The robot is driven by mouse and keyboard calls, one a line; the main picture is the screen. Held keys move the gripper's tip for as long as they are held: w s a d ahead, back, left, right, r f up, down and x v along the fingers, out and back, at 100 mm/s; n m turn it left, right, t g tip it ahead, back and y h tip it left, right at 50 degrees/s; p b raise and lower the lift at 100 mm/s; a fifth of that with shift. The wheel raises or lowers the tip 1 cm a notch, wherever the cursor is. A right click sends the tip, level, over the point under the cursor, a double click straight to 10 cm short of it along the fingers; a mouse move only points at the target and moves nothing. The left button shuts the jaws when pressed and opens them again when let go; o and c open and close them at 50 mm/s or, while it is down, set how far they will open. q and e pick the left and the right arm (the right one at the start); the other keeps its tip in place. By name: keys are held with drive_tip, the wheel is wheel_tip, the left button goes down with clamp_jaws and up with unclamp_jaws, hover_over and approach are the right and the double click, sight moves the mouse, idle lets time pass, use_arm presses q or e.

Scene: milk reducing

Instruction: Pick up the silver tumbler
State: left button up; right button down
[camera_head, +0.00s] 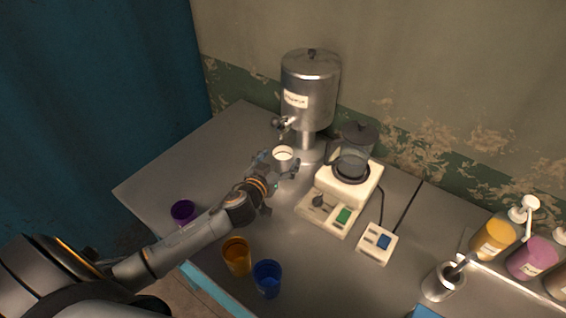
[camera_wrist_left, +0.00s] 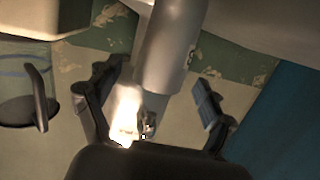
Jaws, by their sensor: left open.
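A small silver tumbler with a pale interior (camera_head: 284,155) stands under the spout of the metal dispenser. My left gripper (camera_head: 279,164) is open, with its fingers on either side of the tumbler. In the left wrist view my left gripper (camera_wrist_left: 158,108) shows its two fingers spread wide. A glaring bright shape between them, nearer the left finger, is probably the tumbler (camera_wrist_left: 126,115); glare hides its edges. I cannot tell whether a finger touches it. My right gripper is not in view.
The metal dispenser (camera_head: 310,88) stands close behind the tumbler. A blender base with a glass jug (camera_head: 351,160) is just right. Purple (camera_head: 183,211), orange (camera_head: 237,256) and blue (camera_head: 267,278) cups stand near my left arm. Pump bottles (camera_head: 494,240) are far right.

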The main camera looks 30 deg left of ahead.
use_arm(q)
drive_tip(key=shift+w+f, duration=0.1)
drive_tip(key=shift+w, duration=0.3)
drive_tip(key=shift+c, duration=0.2)
drive_tip(key=c, duration=1.4)
